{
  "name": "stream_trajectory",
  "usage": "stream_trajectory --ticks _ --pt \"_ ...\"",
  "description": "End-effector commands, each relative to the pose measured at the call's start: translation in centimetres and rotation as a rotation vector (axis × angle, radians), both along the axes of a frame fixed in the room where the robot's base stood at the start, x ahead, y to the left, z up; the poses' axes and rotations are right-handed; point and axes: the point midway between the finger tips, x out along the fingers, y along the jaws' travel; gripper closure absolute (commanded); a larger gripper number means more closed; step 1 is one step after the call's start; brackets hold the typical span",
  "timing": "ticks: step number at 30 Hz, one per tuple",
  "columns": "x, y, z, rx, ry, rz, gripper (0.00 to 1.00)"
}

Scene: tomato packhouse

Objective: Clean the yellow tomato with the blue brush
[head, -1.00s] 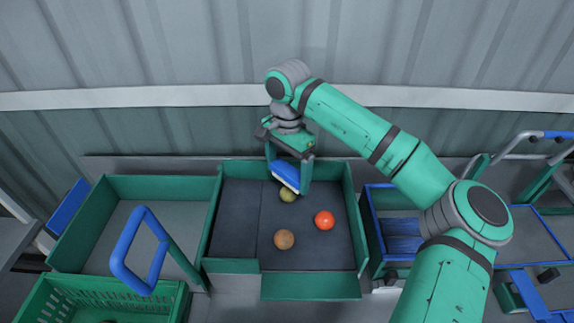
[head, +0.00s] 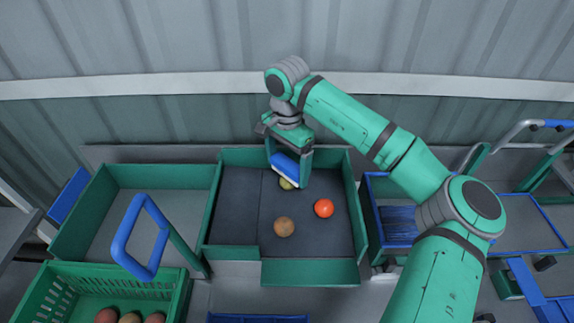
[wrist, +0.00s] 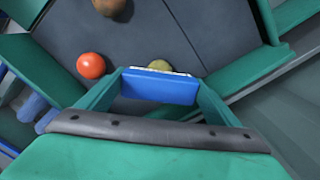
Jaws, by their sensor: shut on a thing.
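My gripper (head: 289,165) is shut on the blue brush (head: 285,165), which has a pale bristle edge. The brush also shows between my fingers in the wrist view (wrist: 159,88). A dull yellow-green tomato (head: 287,184) lies on the dark tray floor right below the brush, partly hidden by it. In the wrist view the yellow tomato (wrist: 159,65) peeks out just beyond the bristles. I cannot tell whether the bristles touch it.
A red tomato (head: 324,208) and a brown-orange one (head: 284,227) lie nearby in the green-walled tray (head: 311,272). An empty green-walled bin (head: 84,220) is to the left. A green crate (head: 168,290) holds several tomatoes. A blue loop handle (head: 127,233) rises at the left.

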Motion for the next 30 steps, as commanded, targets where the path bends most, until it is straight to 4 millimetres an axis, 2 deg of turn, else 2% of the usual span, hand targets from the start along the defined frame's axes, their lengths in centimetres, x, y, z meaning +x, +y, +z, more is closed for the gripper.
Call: stream_trajectory --ticks 30 --pt "0.35 0.38 -0.69 0.000 0.000 0.001 0.36"
